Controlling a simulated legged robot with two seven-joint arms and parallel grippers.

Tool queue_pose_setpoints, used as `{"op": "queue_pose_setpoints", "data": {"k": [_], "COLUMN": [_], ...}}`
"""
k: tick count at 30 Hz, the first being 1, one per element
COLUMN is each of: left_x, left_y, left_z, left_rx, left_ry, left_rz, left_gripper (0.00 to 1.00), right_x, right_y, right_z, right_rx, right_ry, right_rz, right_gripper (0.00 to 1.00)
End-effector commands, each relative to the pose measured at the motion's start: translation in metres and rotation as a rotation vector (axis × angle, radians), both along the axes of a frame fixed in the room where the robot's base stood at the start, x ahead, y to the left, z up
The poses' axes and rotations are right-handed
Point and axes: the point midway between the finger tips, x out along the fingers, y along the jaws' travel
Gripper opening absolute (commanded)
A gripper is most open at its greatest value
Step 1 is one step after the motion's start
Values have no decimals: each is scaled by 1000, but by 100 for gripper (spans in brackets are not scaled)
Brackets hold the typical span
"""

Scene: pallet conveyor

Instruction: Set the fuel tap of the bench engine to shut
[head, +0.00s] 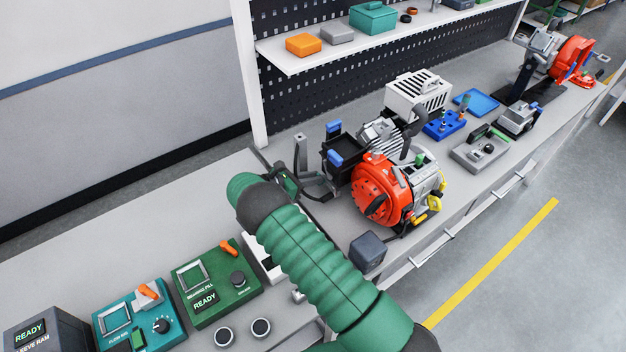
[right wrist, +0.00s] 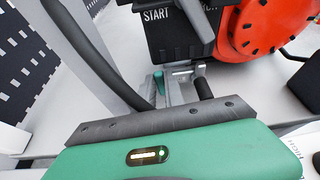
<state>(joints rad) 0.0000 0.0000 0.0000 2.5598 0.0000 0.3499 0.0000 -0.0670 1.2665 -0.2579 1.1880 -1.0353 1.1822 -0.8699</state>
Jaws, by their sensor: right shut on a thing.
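The bench engine (head: 385,190) stands on the bench with a round red housing, a metal block and a black box marked START, which shows in the right wrist view (right wrist: 168,38). My right gripper (right wrist: 180,88) is at the near left side of the engine, below the black box. Its jaws are shut on a small part beside a teal piece (right wrist: 158,82), seemingly the fuel tap. The tap's handle position cannot be read. In the head view my green arm hides most of this gripper. My left gripper is not in view.
A grey upright bracket (head: 301,155) stands close left of the engine. A dark grey box (head: 368,251) sits at the bench's front edge. Green (head: 217,284) and teal (head: 138,314) control boxes stand at lower left. A shelf (head: 380,37) runs behind.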

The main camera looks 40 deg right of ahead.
Motion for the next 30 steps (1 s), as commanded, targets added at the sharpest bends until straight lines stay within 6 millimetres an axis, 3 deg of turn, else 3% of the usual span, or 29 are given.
{"op": "queue_pose_setpoints", "data": {"k": [1,7,20,21,25,30], "left_x": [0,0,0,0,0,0], "left_y": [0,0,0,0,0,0], "left_z": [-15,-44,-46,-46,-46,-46], "left_rx": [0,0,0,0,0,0], "left_ry": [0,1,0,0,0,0], "left_rz": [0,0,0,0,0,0], "left_gripper": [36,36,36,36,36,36], "right_x": [4,11,14,14,13,13], "right_y": [-1,-3,-2,-2,-2,-1], "right_z": [-6,-7,0,0,-1,-2], "right_rx": [0,19,31,31,32,33], "right_ry": [33,223,296,296,298,298], "right_rz": [1,2,5,5,4,5], "right_gripper": [0,0,0,19,35,35]}}
